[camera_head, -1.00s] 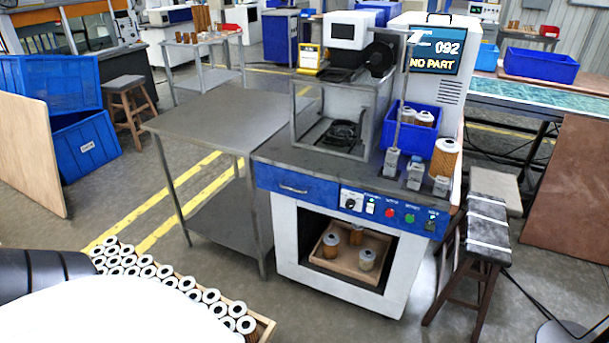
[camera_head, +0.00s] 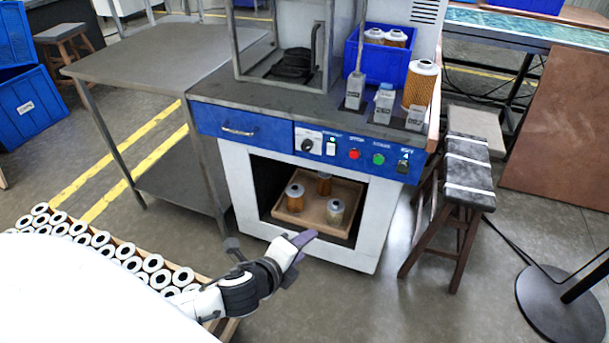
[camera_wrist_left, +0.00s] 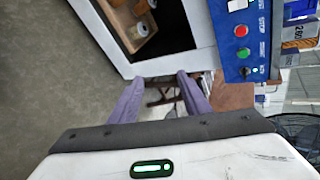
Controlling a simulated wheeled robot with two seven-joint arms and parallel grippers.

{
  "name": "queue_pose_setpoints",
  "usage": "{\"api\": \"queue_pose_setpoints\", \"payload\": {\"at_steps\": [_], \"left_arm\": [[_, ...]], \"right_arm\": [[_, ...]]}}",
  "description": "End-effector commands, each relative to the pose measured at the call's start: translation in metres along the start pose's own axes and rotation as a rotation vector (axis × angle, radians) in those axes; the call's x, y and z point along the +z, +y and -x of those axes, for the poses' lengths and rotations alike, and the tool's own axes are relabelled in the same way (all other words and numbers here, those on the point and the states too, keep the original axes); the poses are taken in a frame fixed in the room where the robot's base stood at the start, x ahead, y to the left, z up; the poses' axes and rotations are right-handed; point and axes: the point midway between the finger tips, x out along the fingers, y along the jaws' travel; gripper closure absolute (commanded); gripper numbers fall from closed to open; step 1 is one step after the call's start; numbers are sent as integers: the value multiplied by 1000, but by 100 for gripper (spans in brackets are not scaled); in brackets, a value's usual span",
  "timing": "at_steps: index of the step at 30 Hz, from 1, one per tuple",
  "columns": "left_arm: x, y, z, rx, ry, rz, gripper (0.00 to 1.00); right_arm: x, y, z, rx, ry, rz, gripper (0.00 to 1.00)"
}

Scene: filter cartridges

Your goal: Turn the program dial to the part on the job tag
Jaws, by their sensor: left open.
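The program dial (camera_head: 307,145), a dark round knob on a white plate, sits at the left of the blue control panel on the white machine. It is not visible in the left wrist view. My left gripper (camera_head: 297,252) has purple fingers and is in front of the machine's lower opening, below and apart from the dial. In the left wrist view the gripper (camera_wrist_left: 160,80) is open and empty, with the panel to its right. I cannot make out a job tag for certain; small labelled grey blocks (camera_head: 383,103) stand on the machine top. My right gripper is not in view.
The panel also carries a red button (camera_head: 355,154), a green button (camera_head: 378,159) and a black switch (camera_head: 403,167). A wooden tray (camera_head: 284,213) with cartridges is inside the opening. A stool (camera_head: 465,180) stands to the right. Many cartridges (camera_head: 108,247) lie at lower left.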

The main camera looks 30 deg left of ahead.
Motion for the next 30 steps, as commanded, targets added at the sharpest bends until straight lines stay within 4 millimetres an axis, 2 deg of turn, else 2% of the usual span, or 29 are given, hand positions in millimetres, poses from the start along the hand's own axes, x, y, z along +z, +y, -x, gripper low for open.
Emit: {"api": "queue_pose_setpoints", "payload": {"at_steps": [1, 3, 6, 10, 13, 17, 30], "left_arm": [[21, -2, -29, -69, -70, -227, 57], [50, -25, -44, -134, -176, -506, 57], [84, -57, -52, -196, -333, -825, 57], [112, -88, -50, -230, -492, -1087, 57], [122, -102, -47, -237, -559, -1185, 57], [128, -112, -52, -239, -586, -1221, 57], [150, -146, -115, -238, -581, -1214, 57]], "right_arm": [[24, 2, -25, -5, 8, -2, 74], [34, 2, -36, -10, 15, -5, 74], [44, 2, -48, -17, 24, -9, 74], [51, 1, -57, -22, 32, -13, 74], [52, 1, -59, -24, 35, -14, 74], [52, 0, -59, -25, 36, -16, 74], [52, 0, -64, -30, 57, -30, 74]]}}
